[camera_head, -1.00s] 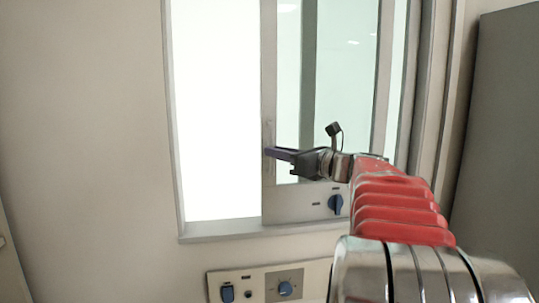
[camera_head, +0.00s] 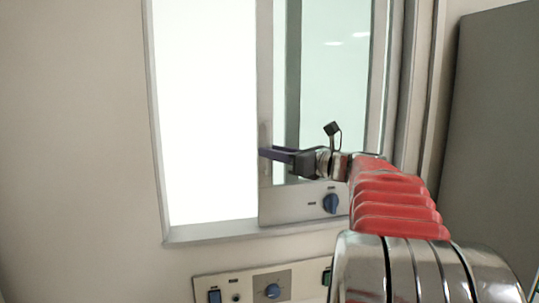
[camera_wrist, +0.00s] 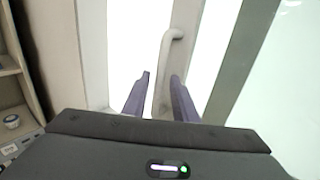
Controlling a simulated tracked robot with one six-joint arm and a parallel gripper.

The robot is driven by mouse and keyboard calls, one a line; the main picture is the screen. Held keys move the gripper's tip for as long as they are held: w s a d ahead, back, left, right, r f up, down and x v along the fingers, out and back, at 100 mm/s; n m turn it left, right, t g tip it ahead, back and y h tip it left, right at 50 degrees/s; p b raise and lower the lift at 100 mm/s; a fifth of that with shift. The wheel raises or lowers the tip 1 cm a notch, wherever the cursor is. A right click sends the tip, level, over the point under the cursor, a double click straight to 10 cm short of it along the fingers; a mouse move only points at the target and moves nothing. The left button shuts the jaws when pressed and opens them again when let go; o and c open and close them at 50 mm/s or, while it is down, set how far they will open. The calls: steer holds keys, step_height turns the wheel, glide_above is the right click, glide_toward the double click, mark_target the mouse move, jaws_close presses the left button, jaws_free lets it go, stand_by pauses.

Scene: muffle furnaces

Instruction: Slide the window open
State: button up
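The window has a pale frame (camera_head: 205,233) and a sliding sash (camera_head: 285,208) on its right part. A bright white gap shows between the frame's left side and the sash. My gripper (camera_head: 264,152) reaches the handle from the right. In the wrist view my gripper (camera_wrist: 160,88) has its purple fingers apart, with the handle between them, nearer the right finger. Whether a finger touches it, I cannot tell.
A blue knob (camera_head: 330,203) sits on the sash's lower rail. A control panel (camera_head: 245,283) with knobs is below the window. A grey cabinet (camera_head: 500,120) stands on the right. A shelf (camera_wrist: 12,80) shows at the left in the wrist view. The wall left of the window is bare.

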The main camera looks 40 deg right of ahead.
steer(key=shift+s, duration=0.1)
steer(key=s, duration=0.4)
steer(key=s+d, duration=0.1)
steer(key=s, duration=0.4)
steer(key=s+d, duration=0.1)
steer(key=s, duration=0.3)
steer(key=shift+s+f, duration=0.1)
steer(key=shift+s, duration=0.15)
stand_by(0.4)
